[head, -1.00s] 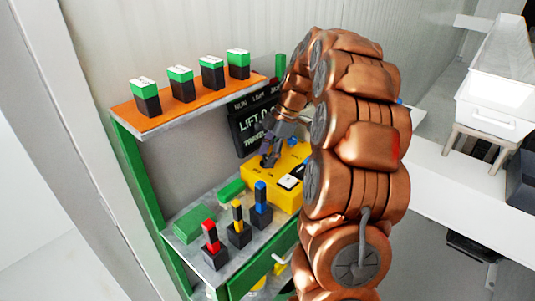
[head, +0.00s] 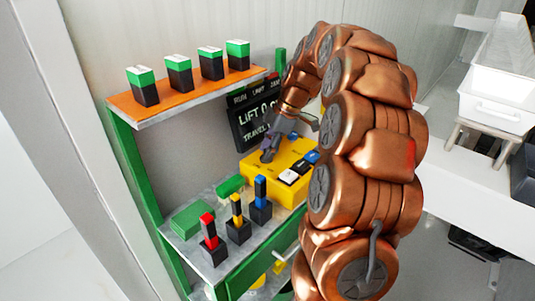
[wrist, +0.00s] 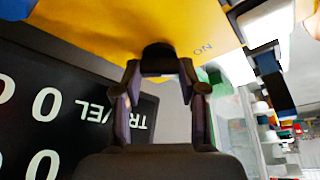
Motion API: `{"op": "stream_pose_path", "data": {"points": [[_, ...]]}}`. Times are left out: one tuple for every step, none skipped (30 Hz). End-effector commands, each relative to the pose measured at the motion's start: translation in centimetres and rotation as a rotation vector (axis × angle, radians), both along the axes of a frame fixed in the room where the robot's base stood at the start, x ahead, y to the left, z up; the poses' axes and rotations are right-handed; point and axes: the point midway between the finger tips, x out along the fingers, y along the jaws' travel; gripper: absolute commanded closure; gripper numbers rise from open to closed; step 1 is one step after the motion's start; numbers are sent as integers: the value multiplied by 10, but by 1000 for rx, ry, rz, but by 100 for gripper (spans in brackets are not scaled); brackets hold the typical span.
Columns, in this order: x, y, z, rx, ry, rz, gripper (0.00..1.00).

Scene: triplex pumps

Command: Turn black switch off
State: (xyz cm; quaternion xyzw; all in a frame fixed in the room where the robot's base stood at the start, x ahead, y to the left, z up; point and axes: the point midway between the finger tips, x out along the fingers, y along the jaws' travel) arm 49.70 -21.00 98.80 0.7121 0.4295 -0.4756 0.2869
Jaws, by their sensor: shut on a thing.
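A yellow control box (head: 262,166) stands on the bench, with its yellow face also filling the top of the wrist view (wrist: 90,25). The black switch (wrist: 158,56) is a dark rounded knob on that face, to the left of a printed ON label (wrist: 203,48). My gripper (head: 267,154) is at the box's far left part in the head view. In the wrist view my gripper (wrist: 160,75) has its fingers on both sides of the black switch, shut on it. The switch is mostly hidden by the gripper in the head view, and its exact angle is unclear.
A black display (head: 254,120) stands close behind the gripper. White and blue buttons (head: 288,176) sit on the box's near right. Red, yellow and blue levers (head: 236,222) stand in front. An orange shelf (head: 190,96) with several green-topped black blocks is above left.

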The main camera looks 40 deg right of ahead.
Motion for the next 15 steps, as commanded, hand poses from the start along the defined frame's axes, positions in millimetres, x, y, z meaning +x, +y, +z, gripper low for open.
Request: {"op": "stream_pose_path", "data": {"points": [[0,1,-5,0,-3,-35,93],[-1,1,-5,0,-2,-60,93],[-1,2,-5,1,-2,-98,93],[-1,2,-4,2,-3,-126,93],[-2,2,-4,1,-2,-154,93],[-2,2,-4,1,-1,-193,93],[-2,2,-5,0,-2,-221,93],[-2,2,-4,0,-1,-251,93],[-1,2,-4,0,-2,-288,93],[-1,2,-4,-1,-2,-316,93],[-2,2,-4,-2,-3,-345,93],[-2,2,-3,-1,-2,-382,93],[-2,2,-3,-1,-3,-410,93],[-2,2,-2,-1,-2,-437,93],[-2,2,-2,-1,-2,-475,93]]}}
